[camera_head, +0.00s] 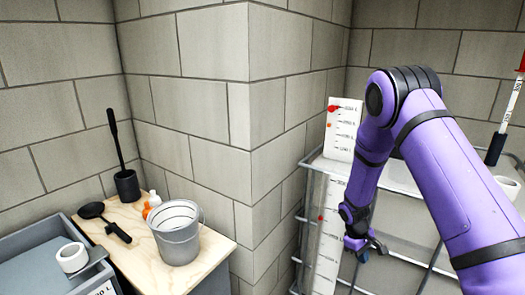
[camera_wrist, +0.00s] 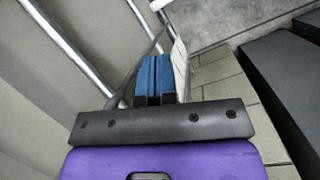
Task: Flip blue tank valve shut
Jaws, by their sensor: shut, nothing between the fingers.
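My gripper (camera_head: 364,256) hangs at the end of my purple arm, in front of the caged tank in the head view. In the wrist view its two blue fingers (camera_wrist: 154,78) lie side by side, shut with nothing between them. The tank's metal cage (camera_head: 430,262) stands at the right by the wall, largely covered by my arm. A white scale strip (camera_head: 328,235) with litre marks runs down the tank's left side. I cannot make out a blue valve in either view; it may be hidden behind my arm or out of frame.
Cage bars (camera_wrist: 72,50) run close to the left of my fingers in the wrist view, with a white strip (camera_wrist: 181,68) just right of them. Tiled floor (camera_wrist: 225,82) shows below.

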